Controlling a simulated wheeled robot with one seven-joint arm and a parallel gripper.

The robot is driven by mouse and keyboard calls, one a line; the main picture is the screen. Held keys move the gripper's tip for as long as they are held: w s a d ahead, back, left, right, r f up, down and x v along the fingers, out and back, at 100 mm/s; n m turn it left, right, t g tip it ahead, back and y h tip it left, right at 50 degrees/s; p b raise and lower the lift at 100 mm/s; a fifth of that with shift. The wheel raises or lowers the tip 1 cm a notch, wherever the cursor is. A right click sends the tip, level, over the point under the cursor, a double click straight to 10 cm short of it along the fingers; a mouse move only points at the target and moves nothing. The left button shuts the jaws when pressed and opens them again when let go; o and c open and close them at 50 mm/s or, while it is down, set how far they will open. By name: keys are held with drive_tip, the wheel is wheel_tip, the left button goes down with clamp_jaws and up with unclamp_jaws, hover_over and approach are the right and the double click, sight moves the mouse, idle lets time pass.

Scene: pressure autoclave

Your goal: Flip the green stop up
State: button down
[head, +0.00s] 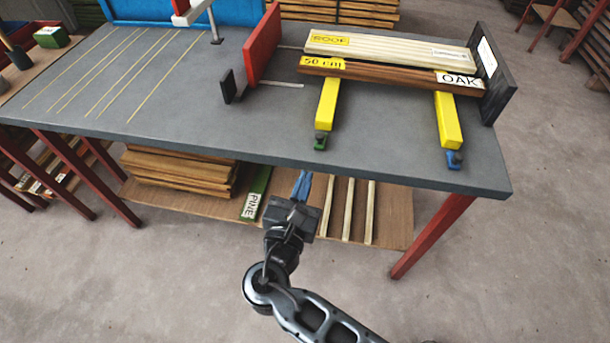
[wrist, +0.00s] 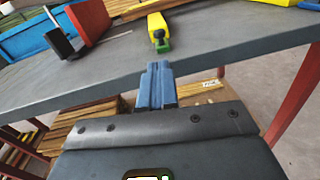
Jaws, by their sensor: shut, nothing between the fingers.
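The green stop (head: 320,141) is a small piece at the front end of the left yellow bar (head: 327,105), close to the front edge of the grey bench top. A dark part sits with it, and its exact tilt is too small to tell. It also shows in the wrist view (wrist: 162,45), just beyond my fingertips. My gripper (head: 302,176) has blue fingers, shut together and empty. It is in front of the bench edge, below and slightly left of the stop in the head view, apart from it. The fingers also show in the wrist view (wrist: 156,68).
A blue stop (head: 454,159) sits at the end of the right yellow bar (head: 447,120). Labelled boards (head: 390,50) lie across both bars, between a red plate (head: 264,45) and a black end plate (head: 493,75). A lower shelf (head: 395,215) holds timber. The bench's left part is mostly clear.

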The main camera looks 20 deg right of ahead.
sight(318, 141)
drive_tip(key=x, duration=0.8)
drive_tip(key=shift+w+r+p, duration=0.1)
drive_tip(key=shift+w+p, duration=0.05)
drive_tip(key=shift+p, duration=0.25)
